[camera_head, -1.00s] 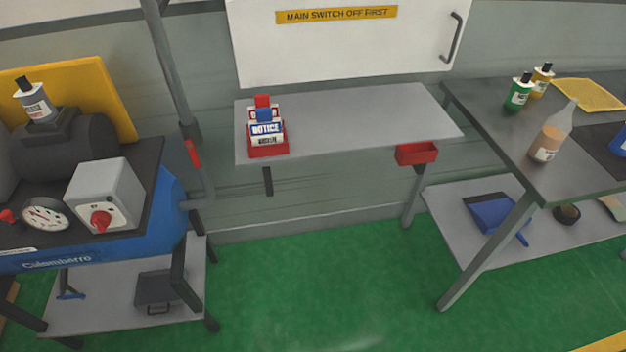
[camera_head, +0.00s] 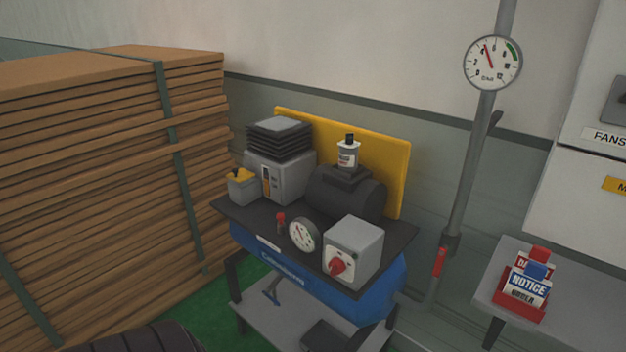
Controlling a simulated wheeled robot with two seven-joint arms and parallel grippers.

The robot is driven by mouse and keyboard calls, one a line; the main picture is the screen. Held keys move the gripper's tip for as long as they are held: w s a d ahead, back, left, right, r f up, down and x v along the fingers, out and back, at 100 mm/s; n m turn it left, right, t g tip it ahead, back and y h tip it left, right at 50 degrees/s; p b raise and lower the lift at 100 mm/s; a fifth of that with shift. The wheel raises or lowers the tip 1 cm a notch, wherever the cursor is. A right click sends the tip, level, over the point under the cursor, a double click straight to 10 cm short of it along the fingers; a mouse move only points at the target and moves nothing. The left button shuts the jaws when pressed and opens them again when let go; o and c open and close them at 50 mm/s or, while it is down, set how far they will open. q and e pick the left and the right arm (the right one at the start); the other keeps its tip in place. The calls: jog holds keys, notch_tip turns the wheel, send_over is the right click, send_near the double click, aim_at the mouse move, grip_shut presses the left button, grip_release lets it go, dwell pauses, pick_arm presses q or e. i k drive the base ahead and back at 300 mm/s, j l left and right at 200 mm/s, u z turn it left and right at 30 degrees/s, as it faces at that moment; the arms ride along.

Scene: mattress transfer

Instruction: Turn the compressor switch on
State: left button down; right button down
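The compressor (camera_head: 377,285) stands in the middle of the head view, with a blue tank under a dark top plate. A grey switch box (camera_head: 358,246) sits at the front right of the plate. Its red rotary switch (camera_head: 337,268) is on the front face; the knob's exact setting is too small to read. A round gauge (camera_head: 303,234) and a small red knob (camera_head: 281,219) are left of the box. A dark motor (camera_head: 345,194) sits behind. Neither of my grippers is in view.
A tall strapped stack of brown boards (camera_head: 110,170) fills the left. A dark tyre-like shape (camera_head: 150,338) lies at the bottom left. A grey shelf (camera_head: 500,270) with a red notice holder (camera_head: 520,303) is at the right. A pipe (camera_head: 470,170) with a wall gauge (camera_head: 493,62) rises behind.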

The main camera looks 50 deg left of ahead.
aim_at(336, 266)
jog(key=u, duration=1.55)
